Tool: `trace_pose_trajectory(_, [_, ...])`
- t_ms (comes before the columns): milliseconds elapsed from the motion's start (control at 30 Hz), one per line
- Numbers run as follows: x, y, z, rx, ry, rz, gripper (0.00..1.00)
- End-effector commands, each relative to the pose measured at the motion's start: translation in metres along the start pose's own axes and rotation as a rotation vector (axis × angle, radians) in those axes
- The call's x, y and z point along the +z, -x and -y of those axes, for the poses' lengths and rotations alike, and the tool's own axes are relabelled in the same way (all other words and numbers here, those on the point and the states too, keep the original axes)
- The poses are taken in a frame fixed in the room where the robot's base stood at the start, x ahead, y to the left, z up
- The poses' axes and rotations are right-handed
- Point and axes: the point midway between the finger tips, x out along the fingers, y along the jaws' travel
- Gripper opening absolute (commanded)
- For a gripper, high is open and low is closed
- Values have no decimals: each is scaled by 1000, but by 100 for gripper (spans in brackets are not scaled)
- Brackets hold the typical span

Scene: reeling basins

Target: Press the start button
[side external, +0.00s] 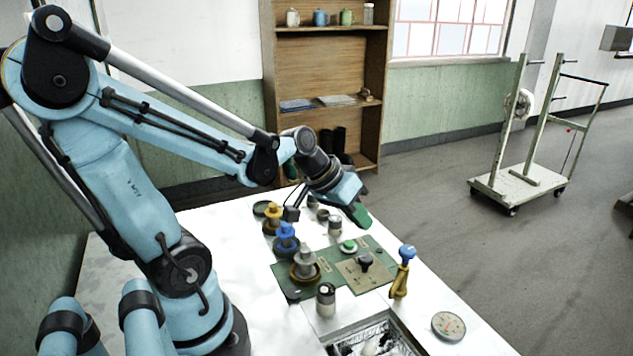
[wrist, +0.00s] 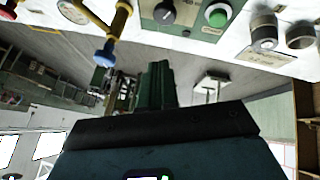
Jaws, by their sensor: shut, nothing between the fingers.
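The green round button (side external: 349,245), which looks like the start button, sits in a pale ring on a green panel (side external: 377,247) on the white table. It also shows at the top of the wrist view (wrist: 218,13). My gripper (side external: 360,218) is above the panel, close over the button's far side in the side view, with a gap between them. Its dark green fingers (wrist: 155,85) are shut and empty. No contact with the button shows.
A black knob (side external: 366,261) is beside the button. A blue-topped yellow lever (side external: 403,268) stands at the panel's right. Several coloured spools, including a blue one (side external: 286,237), stand at left. A round dial (side external: 448,326) and a metal basin (side external: 345,331) are in front.

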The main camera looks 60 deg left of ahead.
Motion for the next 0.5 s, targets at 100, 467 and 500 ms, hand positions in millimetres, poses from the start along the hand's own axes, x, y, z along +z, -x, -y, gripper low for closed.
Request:
trace_pose_trajectory(100, [13, 10, -26, -50, -109, 14, 0])
trace_pose_trajectory(467, [33, 35, -61, -137, -320, -29, 0])
trace_pose_trajectory(500, [34, 36, -62, -141, -328, -32, 0])
